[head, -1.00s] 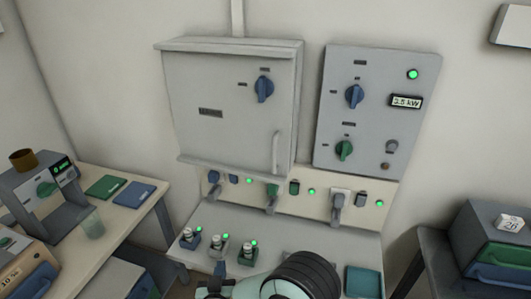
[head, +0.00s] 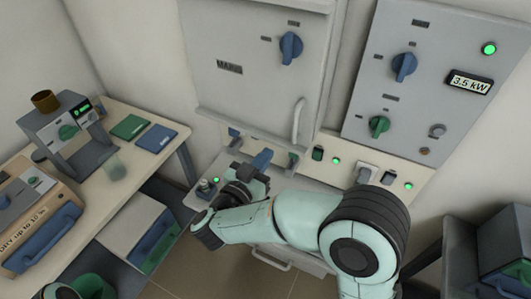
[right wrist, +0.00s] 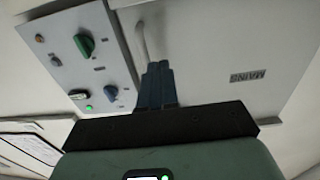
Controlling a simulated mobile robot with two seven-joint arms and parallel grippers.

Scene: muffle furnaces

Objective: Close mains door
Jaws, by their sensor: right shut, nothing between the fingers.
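The mains door (head: 245,80) is the flat grey front of the wall cabinet, lettered MAINS, with a blue knob (head: 291,47) and an upright grey bar handle (head: 298,120) at its lower right. It looks flush or nearly so; I cannot tell whether a small gap remains. My right gripper (head: 263,158) is below the door's lower edge, left of and lower than the handle. Its blue fingers (right wrist: 157,75) are shut and empty, and in the right wrist view they overlap the foot of the handle (right wrist: 142,40). Contact cannot be told. My left gripper is not in view.
A grey control panel (head: 425,85) with knobs, a green light and a kW display is right of the cabinet. A socket strip (head: 400,178) runs below. A side table (head: 85,175) with a device stands left; a dark stand (head: 458,250) is at right.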

